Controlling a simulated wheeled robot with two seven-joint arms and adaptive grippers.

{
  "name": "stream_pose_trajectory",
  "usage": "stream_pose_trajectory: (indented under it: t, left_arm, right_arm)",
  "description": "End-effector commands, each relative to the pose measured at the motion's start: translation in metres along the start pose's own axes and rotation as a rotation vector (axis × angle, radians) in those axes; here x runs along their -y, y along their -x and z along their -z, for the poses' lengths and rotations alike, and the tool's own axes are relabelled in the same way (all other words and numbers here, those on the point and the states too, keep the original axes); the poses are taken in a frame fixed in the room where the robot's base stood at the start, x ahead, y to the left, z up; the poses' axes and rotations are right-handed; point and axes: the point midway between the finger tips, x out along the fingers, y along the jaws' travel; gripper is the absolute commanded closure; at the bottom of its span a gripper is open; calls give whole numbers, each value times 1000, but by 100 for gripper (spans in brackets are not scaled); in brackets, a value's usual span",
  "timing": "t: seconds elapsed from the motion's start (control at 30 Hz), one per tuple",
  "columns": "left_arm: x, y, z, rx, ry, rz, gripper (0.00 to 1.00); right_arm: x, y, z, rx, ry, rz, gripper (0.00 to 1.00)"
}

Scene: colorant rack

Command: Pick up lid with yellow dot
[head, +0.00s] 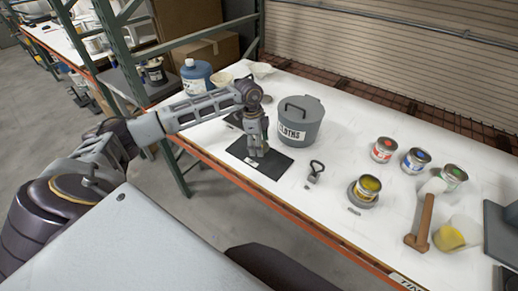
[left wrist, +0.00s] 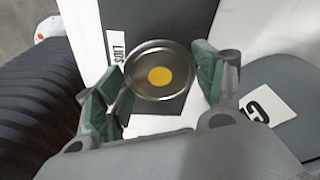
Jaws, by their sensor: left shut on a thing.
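The lid with the yellow dot (left wrist: 160,77) is a round metal disc, seen face-on in the left wrist view. My left gripper (left wrist: 160,88) is shut on this lid, with one green-padded finger on each side of its rim. In the head view my left gripper (head: 257,150) points down over the black mat (head: 280,164). The lid is hidden or too small to make out there. The mat's "LIDS" label (left wrist: 117,45) shows beside the lid in the left wrist view. My right gripper is not in view.
A grey bin marked "CLOTHS" (head: 308,117) stands close behind my left gripper. A mallet (head: 421,222) lies further right. A green rack post (head: 125,55) rises at the left.

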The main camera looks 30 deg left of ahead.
Motion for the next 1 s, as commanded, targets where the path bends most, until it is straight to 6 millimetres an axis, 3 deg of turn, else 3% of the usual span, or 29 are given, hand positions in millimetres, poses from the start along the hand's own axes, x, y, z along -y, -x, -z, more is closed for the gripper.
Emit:
stream_pose_trajectory:
  t: [0.3,0.5,1.0]
  left_arm:
    - [0,46,7,-1,-1,2,40]
    - [0,65,10,-1,-1,2,40]
    - [0,70,10,0,0,0,40]
  right_arm:
    - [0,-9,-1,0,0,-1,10]
    - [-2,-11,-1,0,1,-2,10]
    - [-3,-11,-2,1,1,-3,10]
